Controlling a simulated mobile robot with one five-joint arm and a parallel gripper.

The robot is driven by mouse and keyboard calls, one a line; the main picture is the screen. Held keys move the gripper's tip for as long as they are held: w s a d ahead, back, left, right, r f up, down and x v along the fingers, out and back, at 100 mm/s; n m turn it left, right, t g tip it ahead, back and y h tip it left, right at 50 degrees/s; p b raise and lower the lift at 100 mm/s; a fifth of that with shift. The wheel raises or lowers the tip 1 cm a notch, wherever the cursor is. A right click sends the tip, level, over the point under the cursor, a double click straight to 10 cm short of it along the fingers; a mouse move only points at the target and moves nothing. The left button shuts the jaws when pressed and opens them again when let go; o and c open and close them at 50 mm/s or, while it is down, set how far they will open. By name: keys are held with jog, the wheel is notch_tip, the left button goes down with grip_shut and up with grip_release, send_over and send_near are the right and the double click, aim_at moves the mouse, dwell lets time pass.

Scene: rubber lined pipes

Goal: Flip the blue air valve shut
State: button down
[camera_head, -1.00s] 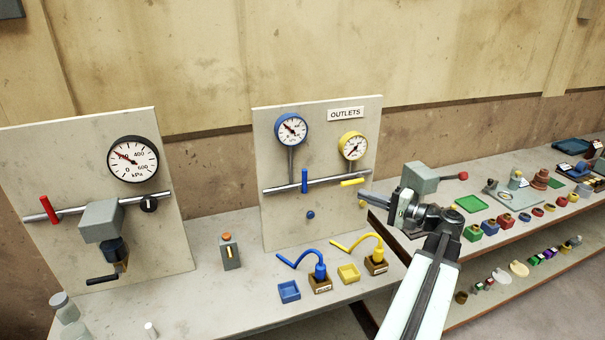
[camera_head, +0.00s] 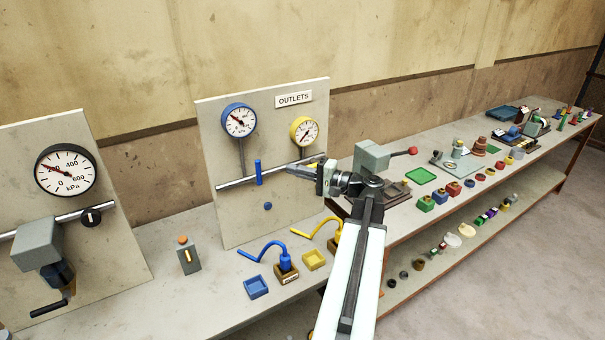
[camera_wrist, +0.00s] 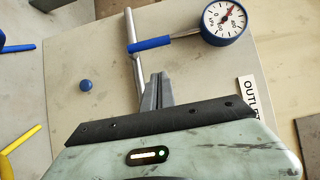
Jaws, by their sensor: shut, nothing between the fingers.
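The blue air valve lever (camera_head: 258,172) stands upright across the grey pipe (camera_head: 228,184) on the OUTLETS panel, below the blue gauge (camera_head: 239,120). In the wrist view the blue lever (camera_wrist: 150,43) lies crosswise to the pipe, pointing toward the blue gauge (camera_wrist: 225,22). My gripper (camera_head: 289,169) is shut and empty. It is in front of the panel, to the right of the blue lever, with a visible gap in the head view. In the wrist view its fingertips (camera_wrist: 156,77) are below the lever, beside the pipe. The yellow lever is hidden behind my gripper in the head view.
The yellow gauge (camera_head: 305,131) is just above my gripper. A blue knob (camera_head: 268,206) is below the pipe. A grey box with a red-tipped handle (camera_head: 373,157) is to the right.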

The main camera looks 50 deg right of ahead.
aim_at(259, 173)
jog(key=w+a, duration=0.4)
jog(key=w, duration=0.2)
dwell(0.3)
